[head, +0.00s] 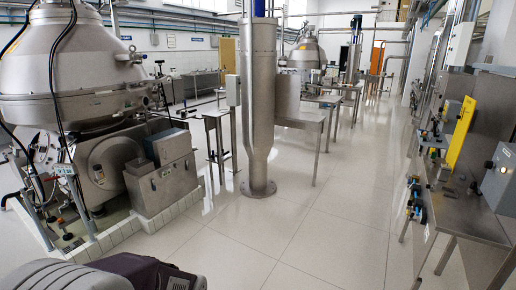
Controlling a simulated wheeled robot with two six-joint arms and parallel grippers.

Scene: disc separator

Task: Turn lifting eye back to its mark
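A large steel disc separator (75,65) stands at the left in the head view, with a domed upper bowl housing on a lower frame. Dark cables hang down over its front. A small fitting (130,57) sticks out on the right side of its housing; I cannot tell whether it is the lifting eye. No lifting eye or mark can be made out for certain at this distance. Neither of my grippers shows in this view.
A steel column (258,110) stands on the floor at the middle. A ribbed grey and dark shape (105,274) fills the bottom left; I cannot tell what it is. A steel bench (460,205) with valves runs along the right. The tiled floor (320,230) between is clear.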

